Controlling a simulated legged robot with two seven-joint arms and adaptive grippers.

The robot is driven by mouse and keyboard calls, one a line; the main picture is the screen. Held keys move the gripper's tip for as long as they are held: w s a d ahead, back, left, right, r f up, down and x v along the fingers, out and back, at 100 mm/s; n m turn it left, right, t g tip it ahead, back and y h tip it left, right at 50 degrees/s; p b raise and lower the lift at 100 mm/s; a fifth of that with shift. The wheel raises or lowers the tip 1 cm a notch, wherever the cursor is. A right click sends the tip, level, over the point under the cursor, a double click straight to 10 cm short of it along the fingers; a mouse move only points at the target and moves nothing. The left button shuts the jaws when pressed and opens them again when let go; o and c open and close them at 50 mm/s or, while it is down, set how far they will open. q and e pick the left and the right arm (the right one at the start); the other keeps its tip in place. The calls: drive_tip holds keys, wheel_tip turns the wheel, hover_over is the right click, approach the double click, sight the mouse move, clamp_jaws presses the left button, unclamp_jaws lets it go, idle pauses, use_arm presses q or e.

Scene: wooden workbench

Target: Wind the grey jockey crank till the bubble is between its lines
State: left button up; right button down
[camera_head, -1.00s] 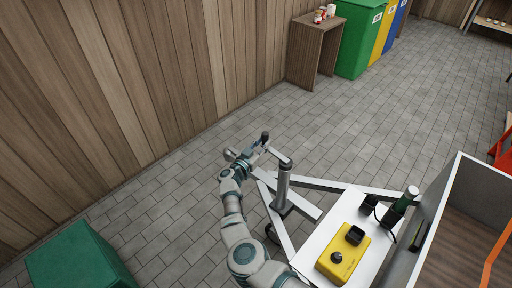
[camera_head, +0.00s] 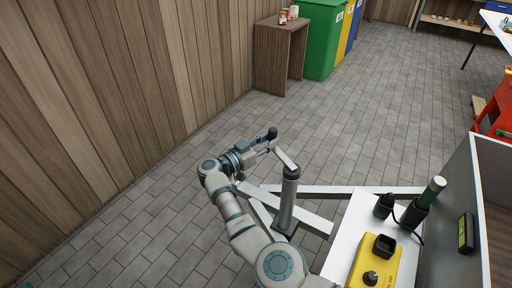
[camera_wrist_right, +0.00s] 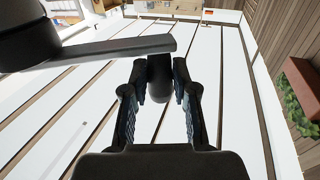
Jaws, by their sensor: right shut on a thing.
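The grey jockey post (camera_head: 288,200) stands upright on the trailer frame. Its crank arm (camera_head: 286,159) reaches from the post's top toward the far left, with a dark handle (camera_head: 272,132) at its end. My right gripper (camera_head: 266,143) is shut on this handle. In the right wrist view, the fingers (camera_wrist_right: 160,85) close around the dark handle (camera_wrist_right: 161,68), and the crank arm (camera_wrist_right: 115,49) runs off left. A small dark level with a yellow-green window (camera_head: 466,233) is on the trailer wall; its bubble is too small to read. My left gripper is not in view.
A wooden stand (camera_head: 281,55) and coloured bins (camera_head: 318,40) are at the back. Paved floor left of the post is clear.

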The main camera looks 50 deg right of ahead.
drive_tip(key=shift+w, duration=0.35)
drive_tip(key=c, duration=1.3)
unclamp_jaws()
drive_tip(key=shift+c, duration=0.2)
drive_tip(key=o, duration=0.4)
drive_tip(key=shift+w+d+f, duration=0.1)
drive_tip(key=shift+w+f, duration=0.05)
drive_tip(key=shift+o, duration=0.3)
drive_tip(key=shift+w+d+f, duration=0.15)
drive_tip(key=shift+d+f, duration=0.1)
drive_tip(key=shift+r, duration=0.1)
